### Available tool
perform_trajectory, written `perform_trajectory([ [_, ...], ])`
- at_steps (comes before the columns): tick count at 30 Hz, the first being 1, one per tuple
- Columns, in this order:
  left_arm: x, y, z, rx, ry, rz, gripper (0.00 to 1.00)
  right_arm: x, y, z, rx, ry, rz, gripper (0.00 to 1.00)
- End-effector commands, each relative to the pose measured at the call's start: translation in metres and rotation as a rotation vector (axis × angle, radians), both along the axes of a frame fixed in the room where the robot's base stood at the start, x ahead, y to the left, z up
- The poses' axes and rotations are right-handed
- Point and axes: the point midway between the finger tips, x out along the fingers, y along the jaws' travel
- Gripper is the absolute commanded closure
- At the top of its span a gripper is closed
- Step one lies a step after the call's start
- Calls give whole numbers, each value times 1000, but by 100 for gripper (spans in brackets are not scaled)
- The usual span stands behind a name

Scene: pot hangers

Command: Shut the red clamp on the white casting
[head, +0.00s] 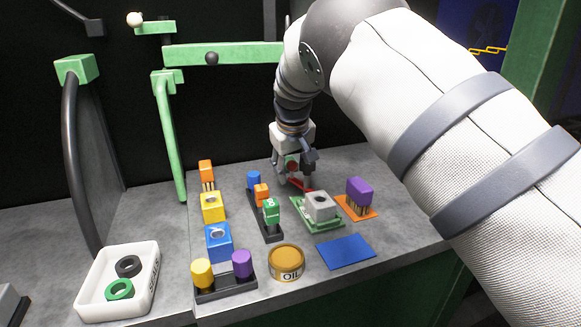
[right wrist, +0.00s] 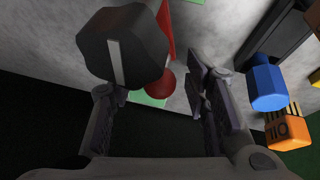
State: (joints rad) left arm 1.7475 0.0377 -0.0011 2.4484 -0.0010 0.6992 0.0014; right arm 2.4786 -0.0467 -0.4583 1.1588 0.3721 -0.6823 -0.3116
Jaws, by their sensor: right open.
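The white casting (head: 320,204), a pale block with a round dark hole in its top, sits on a green plate (head: 318,225) right of the table's middle. The red clamp (head: 301,185) lies low just behind it, partly hidden by my right gripper (head: 293,178). In the right wrist view, the clamp's red arm (right wrist: 165,30) and a red ball (right wrist: 160,85) show between the open fingers of the gripper (right wrist: 155,78). A dark faceted knob (right wrist: 122,47) covers part of the left finger. Contact with the clamp cannot be told. My left gripper is out of view.
A purple block on pins (head: 359,192) stands right of the casting. A blue mat (head: 345,251) and an oil tin (head: 286,262) are in front. Orange, yellow and blue blocks and a black rack (head: 264,222) stand left. A white tray (head: 151,290) holds two rings.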

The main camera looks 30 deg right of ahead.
Motion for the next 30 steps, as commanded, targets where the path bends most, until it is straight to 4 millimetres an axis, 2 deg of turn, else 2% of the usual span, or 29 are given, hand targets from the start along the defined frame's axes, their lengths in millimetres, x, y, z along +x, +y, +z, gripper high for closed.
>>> perform_trajectory([
  [5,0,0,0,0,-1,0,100,0,0,1,0,-2,-1,58],
  [6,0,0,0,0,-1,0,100,0,0,1,0,-2,-1,62],
  [11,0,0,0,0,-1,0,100,0,0,1,0,-1,-1,98],
  [12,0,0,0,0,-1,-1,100,0,0,1,1,-1,0,100],
  [17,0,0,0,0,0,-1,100,0,-1,0,0,1,-22,100],
  [24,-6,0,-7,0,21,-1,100,-1,-15,-3,-1,4,-263,100],
  [30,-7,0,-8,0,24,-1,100,-2,-18,0,0,2,-328,100],
])
